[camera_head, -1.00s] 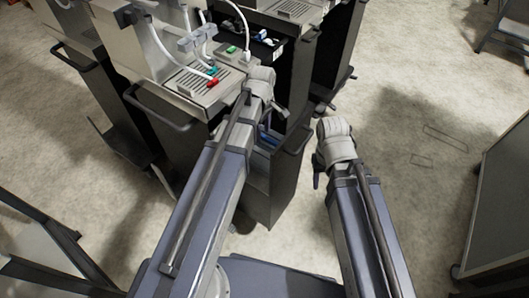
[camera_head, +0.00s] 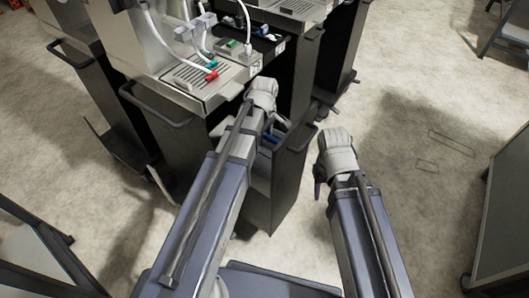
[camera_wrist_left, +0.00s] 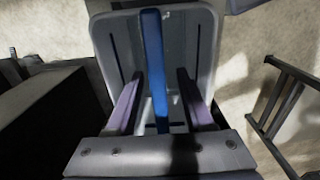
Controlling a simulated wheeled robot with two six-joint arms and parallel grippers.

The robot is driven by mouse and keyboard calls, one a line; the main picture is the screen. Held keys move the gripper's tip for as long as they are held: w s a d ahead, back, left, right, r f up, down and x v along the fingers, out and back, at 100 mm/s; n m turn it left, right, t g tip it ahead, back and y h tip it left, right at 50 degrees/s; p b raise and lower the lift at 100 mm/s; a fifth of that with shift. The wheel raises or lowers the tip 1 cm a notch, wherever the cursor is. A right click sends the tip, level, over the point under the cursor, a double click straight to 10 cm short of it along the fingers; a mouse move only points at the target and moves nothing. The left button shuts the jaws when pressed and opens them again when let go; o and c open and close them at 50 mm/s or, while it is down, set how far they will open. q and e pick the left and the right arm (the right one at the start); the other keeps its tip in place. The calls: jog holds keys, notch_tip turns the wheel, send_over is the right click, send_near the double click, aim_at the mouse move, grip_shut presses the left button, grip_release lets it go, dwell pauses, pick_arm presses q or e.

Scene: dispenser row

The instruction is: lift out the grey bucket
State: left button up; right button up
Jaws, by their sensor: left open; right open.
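The grey bucket (camera_wrist_left: 206,45) fills the upper middle of the left wrist view, with a pale rounded rim. A blue bar (camera_wrist_left: 154,60), which looks like its handle, runs across it. My left gripper (camera_wrist_left: 156,75) is open, with one finger on each side of the blue bar; I cannot tell whether either touches it. In the head view a bit of blue (camera_head: 270,138) shows beside my left wrist, inside an open dark bin front; the wrist hides most of the bucket there. My right gripper (camera_head: 318,192) hangs over bare floor, mostly hidden behind its own wrist.
The dispenser (camera_head: 210,80) with red and green nozzles stands above and behind the left wrist. The dark pulled-out front panel (camera_head: 277,185) stands between the two arms. A dark-framed cart (camera_head: 505,210) is at the far right. The floor (camera_head: 420,130) on the right is mostly clear.

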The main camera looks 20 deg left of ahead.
pick_arm(q)
jog(key=shift+c, duration=0.3)
grip_shut()
dwell(1.0)
